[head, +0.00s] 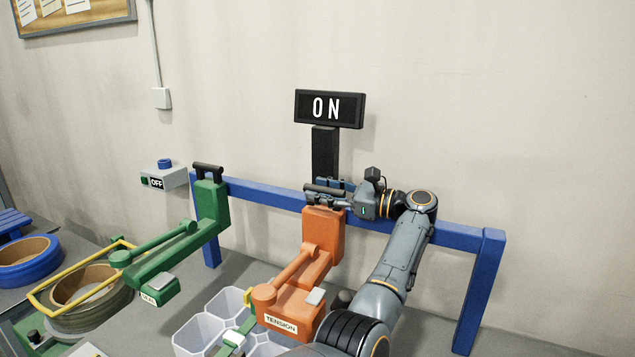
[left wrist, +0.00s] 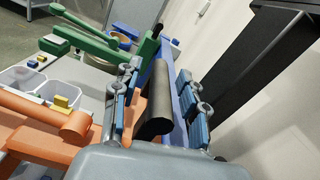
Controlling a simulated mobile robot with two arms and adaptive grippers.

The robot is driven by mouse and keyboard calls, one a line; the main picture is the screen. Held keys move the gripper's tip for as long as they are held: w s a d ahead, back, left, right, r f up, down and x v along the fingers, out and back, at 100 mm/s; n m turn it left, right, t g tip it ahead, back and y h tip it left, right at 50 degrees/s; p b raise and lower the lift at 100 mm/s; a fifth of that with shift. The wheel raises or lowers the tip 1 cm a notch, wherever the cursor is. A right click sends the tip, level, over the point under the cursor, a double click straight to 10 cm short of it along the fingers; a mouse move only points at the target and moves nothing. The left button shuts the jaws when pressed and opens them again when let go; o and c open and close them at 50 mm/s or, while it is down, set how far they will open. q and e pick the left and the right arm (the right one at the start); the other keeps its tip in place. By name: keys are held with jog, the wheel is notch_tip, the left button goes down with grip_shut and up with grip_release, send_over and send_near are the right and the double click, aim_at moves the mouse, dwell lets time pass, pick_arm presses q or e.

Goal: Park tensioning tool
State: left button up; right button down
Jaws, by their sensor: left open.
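The orange tensioning tool (head: 320,240), labelled TENSION, stands tilted with its upper end at the blue rail (head: 262,192). Whether it is hooked on the rail is unclear. Its black handle (head: 322,191) is on top. My left gripper (head: 335,186) is at this handle. In the left wrist view, the open fingers of the gripper (left wrist: 160,95) lie on both sides of the black handle (left wrist: 154,112), with gaps visible. The orange tool body (left wrist: 45,130) shows at lower left there. My right gripper is not in view.
A green tool (head: 180,250) labelled SEAL is at the rail's left end. A black sign (head: 329,109) reads ON behind the gripper. A white bin (head: 197,336) stands left of the orange tool. A box marked OFF (head: 165,180) and a strap coil (head: 90,300) are farther left.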

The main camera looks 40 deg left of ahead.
pick_arm(q)
jog(key=shift+s+a, duration=0.2)
jog(key=shift+a, duration=0.45)
grip_shut()
jog(key=shift+f, duration=0.1)
